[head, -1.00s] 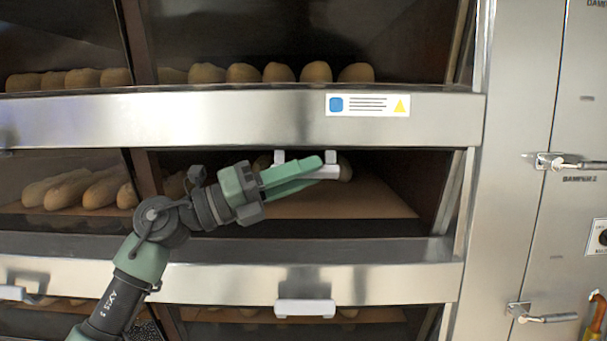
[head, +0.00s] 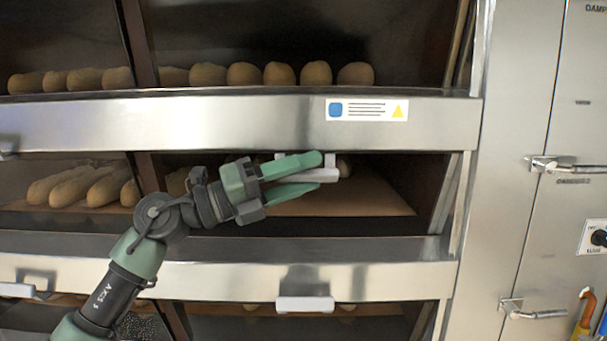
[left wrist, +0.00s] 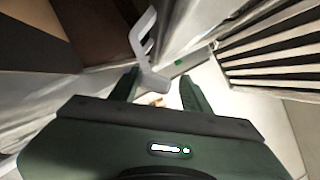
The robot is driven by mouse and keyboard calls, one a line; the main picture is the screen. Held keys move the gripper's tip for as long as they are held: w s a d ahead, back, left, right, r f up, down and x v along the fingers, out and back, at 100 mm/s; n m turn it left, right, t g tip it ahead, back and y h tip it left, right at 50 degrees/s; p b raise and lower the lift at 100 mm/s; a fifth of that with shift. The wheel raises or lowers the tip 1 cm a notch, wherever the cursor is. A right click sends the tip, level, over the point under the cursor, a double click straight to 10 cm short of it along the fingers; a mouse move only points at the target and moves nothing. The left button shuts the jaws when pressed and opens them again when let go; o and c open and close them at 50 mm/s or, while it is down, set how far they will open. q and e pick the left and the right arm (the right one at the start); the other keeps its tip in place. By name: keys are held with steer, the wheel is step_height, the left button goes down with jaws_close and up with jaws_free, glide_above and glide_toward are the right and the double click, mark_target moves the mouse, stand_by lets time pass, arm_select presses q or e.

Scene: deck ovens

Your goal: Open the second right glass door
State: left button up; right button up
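The second right glass door (head: 385,205) is the middle-row pane, with bread on a board behind it. Its white bar handle (head: 328,175) hangs on two posts just below the upper steel strip. My left gripper (head: 320,172) is at the handle, one finger above the bar and one below, with the fingers apart. In the left wrist view the handle (left wrist: 150,78) shows between the two spread fingers (left wrist: 160,88); I cannot tell whether either finger touches it. The door looks closed. My right gripper is in neither view.
A steel strip with a label (head: 367,110) runs above the door. Another steel strip (head: 390,277) runs below it, with a lower white handle (head: 305,304) under it. Steel cabinet doors with latches (head: 550,164) stand at the right.

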arm_select(q)
steer(key=shift+a+f, duration=0.15)
steer(key=shift+a, duration=0.05)
steer(key=b+v, duration=0.4)
steer(key=v, duration=0.3)
steer(key=shift+a, duration=0.15)
steer(key=shift+s, duration=0.15)
